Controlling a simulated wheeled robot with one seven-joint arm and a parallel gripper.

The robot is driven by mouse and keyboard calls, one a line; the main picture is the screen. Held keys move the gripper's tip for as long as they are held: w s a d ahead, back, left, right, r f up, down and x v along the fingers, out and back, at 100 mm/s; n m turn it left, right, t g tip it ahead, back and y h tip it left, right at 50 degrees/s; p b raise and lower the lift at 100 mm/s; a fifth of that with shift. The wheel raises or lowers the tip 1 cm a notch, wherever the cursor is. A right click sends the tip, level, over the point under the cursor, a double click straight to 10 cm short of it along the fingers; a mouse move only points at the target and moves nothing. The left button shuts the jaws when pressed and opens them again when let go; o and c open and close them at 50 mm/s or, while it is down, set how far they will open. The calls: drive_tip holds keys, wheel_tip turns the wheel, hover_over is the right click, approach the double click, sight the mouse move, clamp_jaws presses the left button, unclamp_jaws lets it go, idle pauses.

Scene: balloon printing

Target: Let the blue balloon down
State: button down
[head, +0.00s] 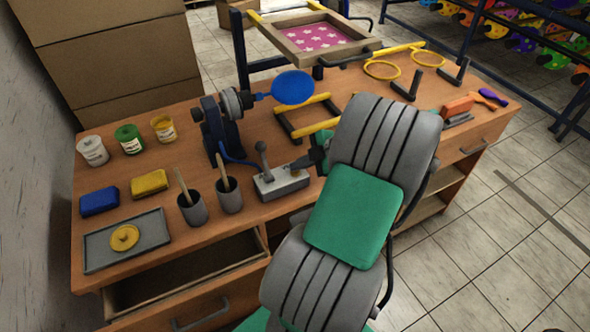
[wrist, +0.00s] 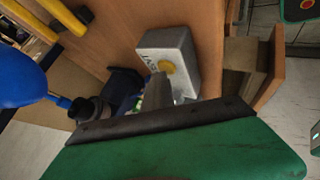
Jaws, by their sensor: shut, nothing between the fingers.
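The blue balloon (head: 292,87) is round and inflated. It sits on the nozzle of the dark pump stand (head: 225,125), and in the wrist view it is cut by the left edge (wrist: 20,78). A light grey control box (head: 281,183) with an upright lever (head: 262,152) stands on the table in front of the stand. My arm hides part of the table; whether the fingers touch the box cannot be told.
Two dark cups (head: 192,209) with sticks stand left of the box. Paint jars (head: 129,138), sponges and a grey tray (head: 90,255) are further left. A drawer (head: 185,275) is open at the front. Yellow-handled frames (head: 315,126) lie behind my arm.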

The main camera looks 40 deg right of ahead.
sight(299, 172)
drive_tip(key=shift+r, duration=0.1)
idle(0.5)
drive_tip(key=shift+r+p, duration=0.3)
drive_tip(key=shift+r, duration=0.5)
drive_tip(key=shift+r+p, duration=1.2)
drive_tip(key=shift+r, duration=1.35)
